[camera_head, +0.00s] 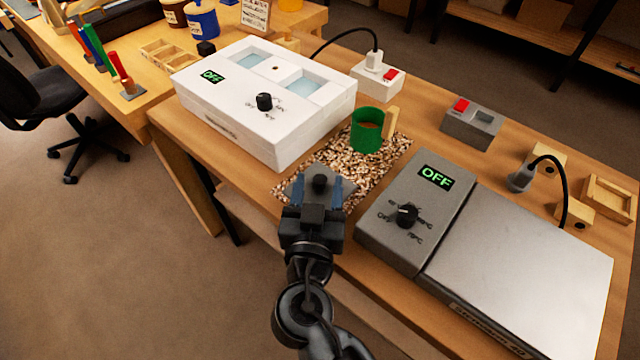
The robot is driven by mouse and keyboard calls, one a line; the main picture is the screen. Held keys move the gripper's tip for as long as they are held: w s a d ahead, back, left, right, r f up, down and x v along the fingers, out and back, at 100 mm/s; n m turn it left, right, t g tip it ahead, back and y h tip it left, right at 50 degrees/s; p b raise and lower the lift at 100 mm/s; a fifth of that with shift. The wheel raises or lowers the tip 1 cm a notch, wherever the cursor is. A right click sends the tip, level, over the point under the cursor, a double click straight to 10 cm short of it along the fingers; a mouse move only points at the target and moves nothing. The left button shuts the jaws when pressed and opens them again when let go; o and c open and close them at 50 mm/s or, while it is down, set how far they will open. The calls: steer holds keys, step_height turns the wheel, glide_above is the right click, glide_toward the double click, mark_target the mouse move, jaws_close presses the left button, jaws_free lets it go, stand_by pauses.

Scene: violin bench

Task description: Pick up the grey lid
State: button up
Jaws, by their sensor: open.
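The grey lid (300,186) is a flat grey plate with a dark round knob (320,182). It is at the front left edge of a speckled brown mat (381,172) on the bench. My gripper (320,188) is open, with its blue fingers on either side of the knob. The gripper body covers the near part of the lid. I cannot tell whether the fingers touch the knob.
A white bath unit (232,122) reading OFF stands behind left. A green mug (366,135) with a wooden handle stands behind the lid. A grey hot plate (520,265) with an OFF control box (415,210) is close on the right. A grey switch box (471,124) stands farther back.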

jaws_close()
stand_by(0.4)
steer(key=shift+r, duration=0.1)
